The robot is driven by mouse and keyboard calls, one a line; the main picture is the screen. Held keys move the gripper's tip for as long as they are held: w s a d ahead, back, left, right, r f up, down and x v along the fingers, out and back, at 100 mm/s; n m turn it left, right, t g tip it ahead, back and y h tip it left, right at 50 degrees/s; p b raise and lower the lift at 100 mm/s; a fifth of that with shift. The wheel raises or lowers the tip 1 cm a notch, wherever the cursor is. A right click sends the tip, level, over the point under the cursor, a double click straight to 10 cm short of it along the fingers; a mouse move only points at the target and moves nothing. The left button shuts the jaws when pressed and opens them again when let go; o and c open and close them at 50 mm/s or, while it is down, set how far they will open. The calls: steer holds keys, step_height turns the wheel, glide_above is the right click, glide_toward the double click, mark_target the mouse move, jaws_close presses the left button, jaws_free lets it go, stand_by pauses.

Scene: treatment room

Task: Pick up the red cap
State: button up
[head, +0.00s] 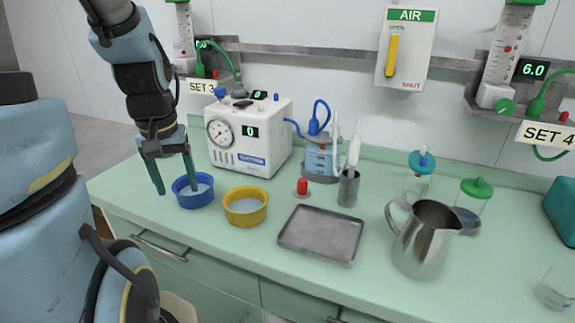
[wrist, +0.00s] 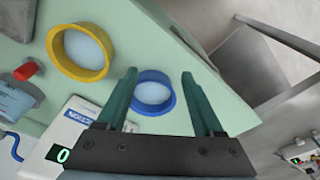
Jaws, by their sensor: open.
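The red cap (head: 302,186) stands on the green counter, between the yellow bowl and the metal cup. It also shows at the left edge of the wrist view (wrist: 27,70). My gripper (head: 176,190) is open and empty, with its green fingers pointing down by the blue bowl (head: 192,202), well to the left of the cap. In the wrist view the blue bowl (wrist: 153,110) shows between the fingertips (wrist: 160,76). I cannot tell whether the fingers touch the bowl.
The yellow bowl (head: 245,219) lies between my gripper and the cap. A white suction machine (head: 268,160) stands behind. A metal tray (head: 300,248) is in front of the cap, a metal cup (head: 348,192) to its right, and a steel pitcher (head: 425,250) farther right.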

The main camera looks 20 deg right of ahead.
steer(key=w+d+m+b, duration=0.1)
steer(key=w+d, duration=0.1)
steer(key=d, duration=0.6)
steer(key=w+d+m+b, duration=0.1)
steer(key=w+d+b, duration=0.15)
steer(key=d, duration=0.45)
step_height(320, 180, up, 3)
steer(key=m+g, duration=0.1)
steer(key=m, duration=0.1)
glide_above(303, 180)
step_height(303, 180, down, 11)
steer(key=shift+r+p, duration=0.1)
steer(key=shift+p, duration=0.6)
steer(key=shift+c, duration=0.3)
jaws_close()
